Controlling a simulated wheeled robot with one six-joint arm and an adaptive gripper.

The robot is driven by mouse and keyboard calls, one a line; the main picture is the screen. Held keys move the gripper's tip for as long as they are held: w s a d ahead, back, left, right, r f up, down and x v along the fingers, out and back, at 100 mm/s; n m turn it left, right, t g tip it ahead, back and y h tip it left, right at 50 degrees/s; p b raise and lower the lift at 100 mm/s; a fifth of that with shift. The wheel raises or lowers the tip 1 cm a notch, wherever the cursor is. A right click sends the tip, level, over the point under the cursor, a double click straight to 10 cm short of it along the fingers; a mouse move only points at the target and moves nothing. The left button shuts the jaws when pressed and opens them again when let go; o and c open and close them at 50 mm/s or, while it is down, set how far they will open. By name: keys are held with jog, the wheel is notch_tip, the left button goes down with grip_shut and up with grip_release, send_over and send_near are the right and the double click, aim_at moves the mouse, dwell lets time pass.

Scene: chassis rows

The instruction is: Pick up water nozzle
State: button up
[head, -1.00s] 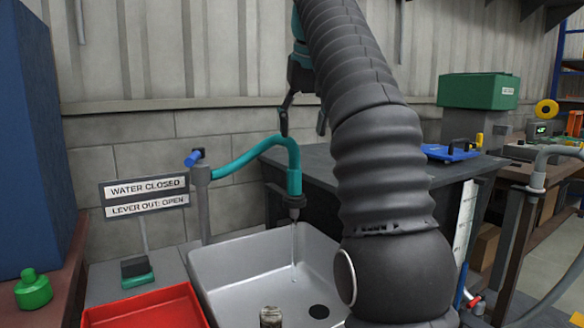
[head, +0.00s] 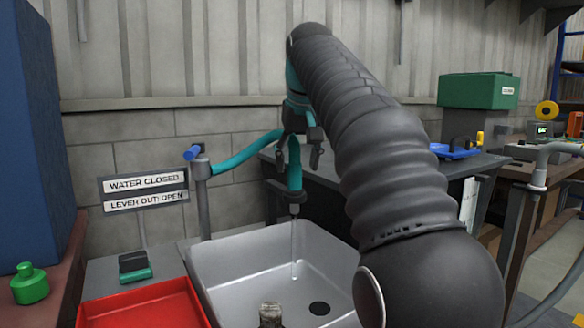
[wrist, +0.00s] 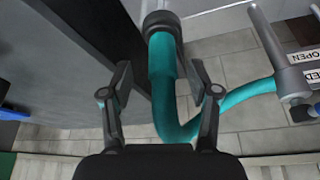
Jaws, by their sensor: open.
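The water nozzle is the dark fitting (head: 297,200) at the end of a teal hose (head: 240,153). It hangs pointing down over the sink, with a thin clear stream below it. My gripper (head: 298,152) is open at the hose's downward section, just above the nozzle. In the wrist view, the teal hose (wrist: 163,95) runs between the spread fingers of my gripper (wrist: 161,75). The dark nozzle end (wrist: 161,22) lies beyond the fingertips. I cannot tell whether either finger touches the hose.
A grey sink (head: 225,262) stands below, with a red tray (head: 150,308) at its left. A blue-handled valve (head: 194,152) and a "WATER CLOSED" sign (head: 143,184) are left of the hose. A dark bench (head: 400,180) stands close behind and right.

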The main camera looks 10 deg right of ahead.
jog(key=b+x, duration=0.1)
jog(key=x, duration=0.2)
jog(key=shift+a+f, duration=0.15)
jog(key=shift+f, duration=0.25)
grip_shut()
jog(key=shift+r, duration=0.15)
jog(key=shift+r+p, duration=0.5)
jog(key=shift+r, duration=0.2)
jog(key=r, duration=0.1)
jog(key=r+p, duration=0.1)
jog(key=r, duration=0.1)
jog(key=shift+s+d+r, duration=0.1)
jog(key=shift+s+d, duration=0.1)
jog(key=shift+s, duration=0.05)
jog(key=s+d+r+p, duration=0.1)
jog(key=s+d+r, duration=0.4)
jog(key=s, duration=0.4)
jog(key=shift+s+d+r+p, duration=0.2)
jog(key=shift+d+r+p, duration=0.15)
jog(key=shift+r, duration=0.3)
